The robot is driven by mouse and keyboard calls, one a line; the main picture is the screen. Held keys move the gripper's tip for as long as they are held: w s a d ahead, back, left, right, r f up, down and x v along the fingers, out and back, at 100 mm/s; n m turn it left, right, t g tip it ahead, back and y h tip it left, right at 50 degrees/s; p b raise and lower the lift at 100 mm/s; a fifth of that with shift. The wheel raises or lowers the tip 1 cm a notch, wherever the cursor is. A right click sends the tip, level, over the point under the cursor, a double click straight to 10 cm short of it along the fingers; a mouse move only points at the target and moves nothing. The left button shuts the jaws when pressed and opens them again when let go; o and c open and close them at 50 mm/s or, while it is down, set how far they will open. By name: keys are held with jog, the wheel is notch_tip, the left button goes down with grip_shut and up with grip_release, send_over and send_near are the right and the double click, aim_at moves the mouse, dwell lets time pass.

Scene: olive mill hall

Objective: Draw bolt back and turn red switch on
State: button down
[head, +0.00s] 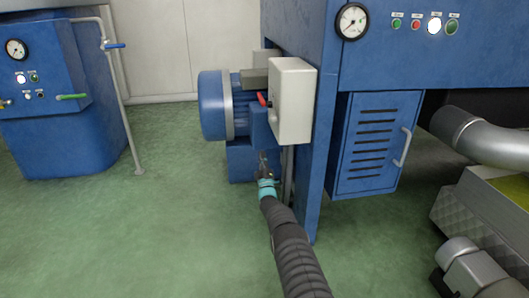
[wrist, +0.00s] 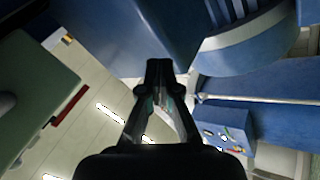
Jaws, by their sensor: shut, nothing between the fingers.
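The red switch (head: 263,99) shows as a small red lever at the left side of a pale grey box (head: 292,100) on the blue machine's post. Its exact position is hard to read from this angle. I cannot make out a bolt in either view. My gripper (head: 264,165) is below and slightly left of the box, in front of the blue motor base, apart from the switch. In the wrist view my gripper (wrist: 158,68) has its fingertips together and empty, in front of a blue surface. A grey-green box face (wrist: 35,90) stands at the left there.
A blue motor (head: 213,105) stands behind the box. A vented blue cabinet door (head: 375,145) with a pale handle is to the right. A pipe (head: 480,135) is at far right. Another blue machine (head: 50,110) is at left. Green floor (head: 130,230) is clear at front left.

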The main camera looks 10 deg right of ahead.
notch_tip(320, 180, down, 8)
jog(key=w+f+m+g, duration=0.1)
jog(key=w+m+g, duration=0.15)
jog(key=g, duration=0.25)
jog(key=s+a+r+m+g+y, duration=0.1)
jog(key=s+a+r+m+g, duration=0.1)
jog(key=s+r+g, duration=0.55)
jog(key=s+a+r+m+g, duration=0.2)
jog(key=s+r+m, duration=0.1)
jog(key=s+r, duration=0.85)
jog(key=s+a+r+m+g, duration=0.1)
jog(key=s+r, duration=0.2)
jog(key=s, duration=1.5)
jog(key=s+a+r+m+g, duration=0.1)
jog(key=s+r, duration=0.3)
jog(key=s, duration=1.4)
jog(key=s+a+r+m+g, duration=0.1)
jog(key=s+r, duration=0.3)
jog(key=s, duration=1.4)
jog(key=shift+s+r+g+y, duration=0.2)
jog(key=shift+g+y, duration=0.2)
jog(key=shift+g, duration=0.35)
jog(key=shift+d, duration=0.2)
